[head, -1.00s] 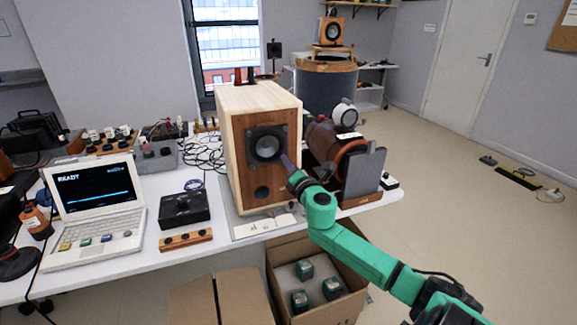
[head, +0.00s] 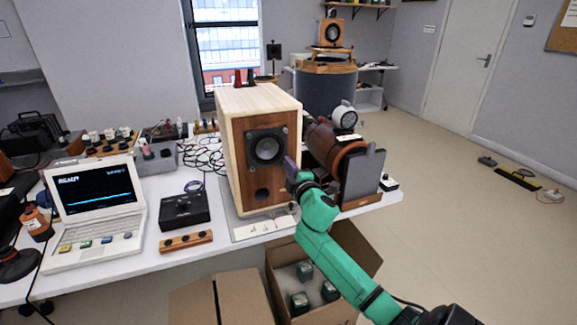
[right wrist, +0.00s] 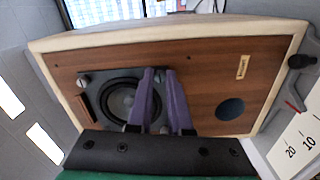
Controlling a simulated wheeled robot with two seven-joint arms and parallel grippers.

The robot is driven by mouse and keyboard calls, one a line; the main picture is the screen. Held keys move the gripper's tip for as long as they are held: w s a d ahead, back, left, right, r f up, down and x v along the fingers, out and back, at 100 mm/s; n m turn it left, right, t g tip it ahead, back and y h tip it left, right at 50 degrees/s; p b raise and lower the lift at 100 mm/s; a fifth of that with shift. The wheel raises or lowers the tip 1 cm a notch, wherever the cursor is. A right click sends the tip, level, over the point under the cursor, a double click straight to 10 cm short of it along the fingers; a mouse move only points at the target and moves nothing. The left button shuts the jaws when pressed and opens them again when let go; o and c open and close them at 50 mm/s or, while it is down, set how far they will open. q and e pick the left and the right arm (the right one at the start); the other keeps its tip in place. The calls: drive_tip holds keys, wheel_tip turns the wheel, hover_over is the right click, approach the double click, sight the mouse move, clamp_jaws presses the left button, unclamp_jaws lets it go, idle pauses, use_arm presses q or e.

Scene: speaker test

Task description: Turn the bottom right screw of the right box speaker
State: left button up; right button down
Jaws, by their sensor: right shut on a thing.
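The box speaker (head: 242,165) stands upright on the table, pale wood at the side and top with a brown wood front. It also shows turned sideways in the right wrist view (right wrist: 205,75). Its dark driver (head: 266,148) sits above a round port (head: 263,194). My right gripper (head: 289,162) is at the driver's lower right corner. In the right wrist view its purple fingers (right wrist: 160,74) are closed together at that corner, on the bottom right screw, which they hide. Another screw (right wrist: 83,80) shows at the driver's upper right corner. My left gripper is not in view.
A brown cylinder device (head: 322,146) and a grey panel (head: 365,174) stand close right of the speaker. A black box (head: 184,210) and a laptop (head: 97,197) are to its left. An open carton (head: 345,262) lies below the table edge.

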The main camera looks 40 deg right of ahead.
drive_tip(key=shift+f+m, duration=0.1)
drive_tip(key=shift+m, duration=0.3)
drive_tip(key=c, duration=0.8)
unclamp_jaws()
drive_tip(key=shift+c, duration=0.2)
drive_tip(key=b+v, duration=0.1)
drive_tip(key=v, duration=1.3)
drive_tip(key=shift+s, duration=0.3)
drive_tip(key=shift+a, duration=0.15)
